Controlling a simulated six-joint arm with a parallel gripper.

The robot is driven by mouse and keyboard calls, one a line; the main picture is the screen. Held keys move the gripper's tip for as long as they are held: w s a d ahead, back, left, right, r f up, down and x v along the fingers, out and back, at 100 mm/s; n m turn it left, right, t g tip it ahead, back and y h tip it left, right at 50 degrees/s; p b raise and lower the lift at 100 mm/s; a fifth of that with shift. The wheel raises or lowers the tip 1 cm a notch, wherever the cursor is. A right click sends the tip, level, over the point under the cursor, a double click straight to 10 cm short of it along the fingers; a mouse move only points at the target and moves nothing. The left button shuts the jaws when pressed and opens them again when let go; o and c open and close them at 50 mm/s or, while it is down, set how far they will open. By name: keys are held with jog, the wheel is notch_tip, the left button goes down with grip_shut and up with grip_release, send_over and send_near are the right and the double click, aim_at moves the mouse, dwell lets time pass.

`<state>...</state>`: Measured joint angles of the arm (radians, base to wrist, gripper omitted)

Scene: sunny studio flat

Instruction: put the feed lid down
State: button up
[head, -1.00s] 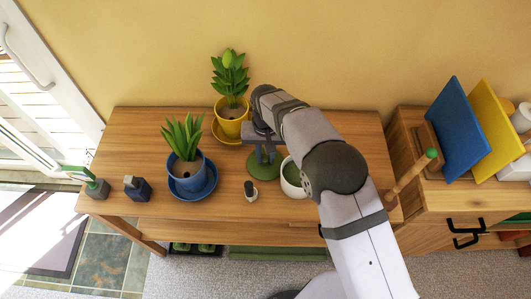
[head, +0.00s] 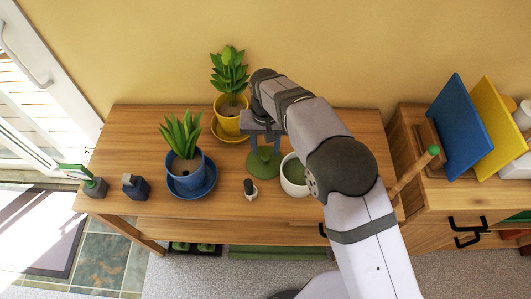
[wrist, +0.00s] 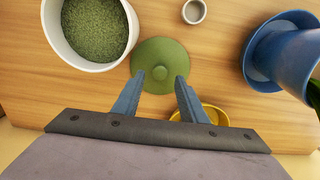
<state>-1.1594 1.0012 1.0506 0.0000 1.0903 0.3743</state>
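The green feed lid (head: 261,168) lies flat on the wooden table, left of the white pot (head: 294,178). Its round knob faces up. In the wrist view the lid (wrist: 160,60) shows whole, with the knob in its middle. My gripper (wrist: 157,84) is open, one blue-grey finger on each side below the knob in the picture, with nothing between them. In the head view my gripper (head: 264,142) is above the lid and apart from it. The white pot (wrist: 130,52) is uncovered and full of green granules.
A blue pot plant on a blue saucer (head: 207,190) stands left of the lid. A yellow pot (head: 228,123) stands behind it. A small dark-topped item (head: 250,189) is in front. Two small dark items stand at the table's left, with bare wood between.

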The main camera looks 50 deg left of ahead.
notch_tip(320, 180, up, 8)
jog(key=b, duration=0.1)
jog(key=shift+r, duration=0.2)
jog(key=shift+o, duration=0.5)
jog(key=shift+b, duration=0.35)
jog(key=t+y+b, duration=0.2)
jog(key=b, duration=0.4)
send_near(266, 157)
jog(key=shift+d+f+b, duration=0.1)
jog(key=shift+f+b, duration=0.6)
jog(key=shift+f, duration=0.15)
jog(key=shift+f, duration=0.1)
jog(key=shift+a+p+x, duration=0.15)
jog(key=shift+p+x, duration=0.3)
jog(key=shift+x, duration=1.35)
jog(key=shift+a+p+x, duration=0.15)
jog(key=shift+p+x, duration=0.25)
jog(key=shift+x, duration=1.4)
